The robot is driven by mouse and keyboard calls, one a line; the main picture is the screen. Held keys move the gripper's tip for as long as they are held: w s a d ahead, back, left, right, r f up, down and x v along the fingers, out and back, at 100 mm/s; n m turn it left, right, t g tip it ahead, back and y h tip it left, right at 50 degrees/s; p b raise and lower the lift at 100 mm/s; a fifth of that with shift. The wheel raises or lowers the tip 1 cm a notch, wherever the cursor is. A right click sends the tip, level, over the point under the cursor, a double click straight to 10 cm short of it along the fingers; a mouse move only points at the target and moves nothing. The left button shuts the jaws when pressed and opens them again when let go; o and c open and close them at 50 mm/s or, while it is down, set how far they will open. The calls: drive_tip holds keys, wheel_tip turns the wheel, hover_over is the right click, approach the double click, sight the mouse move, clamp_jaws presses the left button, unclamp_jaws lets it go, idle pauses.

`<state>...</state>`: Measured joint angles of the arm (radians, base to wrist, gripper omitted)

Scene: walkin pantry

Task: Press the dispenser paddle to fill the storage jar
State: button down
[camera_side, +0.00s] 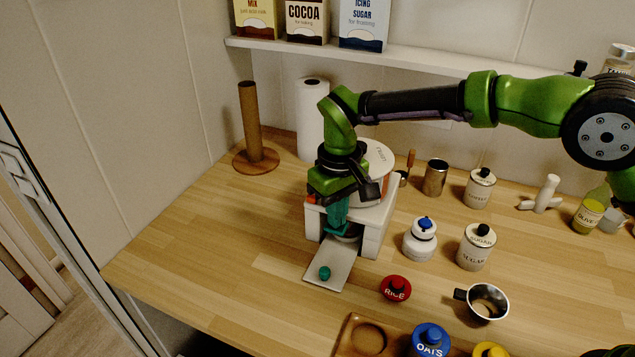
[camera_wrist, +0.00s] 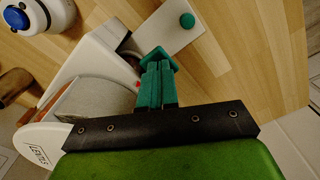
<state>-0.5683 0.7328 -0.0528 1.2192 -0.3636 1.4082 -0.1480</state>
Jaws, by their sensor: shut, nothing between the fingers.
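The white dispenser (camera_side: 374,235) stands on the counter below my gripper. Its drum, labelled in part "LENTILS", also shows in the wrist view (camera_wrist: 100,100). A flat grey-white plate with a teal knob (camera_side: 324,273) sticks out from its front; the knob also shows in the wrist view (camera_wrist: 187,20). My gripper (camera_side: 337,218) points down at the dispenser's front, its teal fingers (camera_wrist: 157,75) shut with nothing between them. I cannot tell whether they touch it. A grey rounded shape sits behind the fingertips, mostly hidden. The paddle and the storage jar cannot be made out for certain.
Right of the dispenser stand a white jar with a blue knob (camera_side: 420,240), a sugar canister (camera_side: 476,250) and a red rice lid (camera_side: 395,289). A wooden tray (camera_side: 345,343) is at the front. A paper-towel holder (camera_side: 253,155) stands behind left. The counter's left is clear.

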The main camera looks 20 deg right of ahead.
drive_tip(key=shift+s+d+f, duration=0.1)
drive_tip(key=shift+f, duration=0.5)
idle(2.1)
idle(1.1)
drive_tip(key=shift+r, duration=1.85)
drive_tip(key=shift+f, duration=0.35)
drive_tip(key=shift+s+d+f, duration=0.15)
drive_tip(key=shift+s+f, duration=0.2)
drive_tip(key=shift+s, duration=0.05)
drive_tip(key=s+d+r+m+t, duration=0.2)
drive_tip(key=s+d+r, duration=0.2)
drive_tip(key=s+d, duration=0.3)
drive_tip(key=s+d+r+m+t+y, duration=0.1)
drive_tip(key=s+d+r+m+t, duration=0.1)
drive_tip(key=s+d+r, duration=0.2)
drive_tip(key=s+d+r+m+t+y, duration=0.1)
drive_tip(key=s+d+r+m+t, duration=0.2)
drive_tip(key=s+d, duration=0.6)
drive_tip(key=d+r, duration=0.1)
drive_tip(key=d, duration=0.2)
drive_tip(key=shift+s+r, duration=0.25)
drive_tip(key=shift+s, duration=0.05)
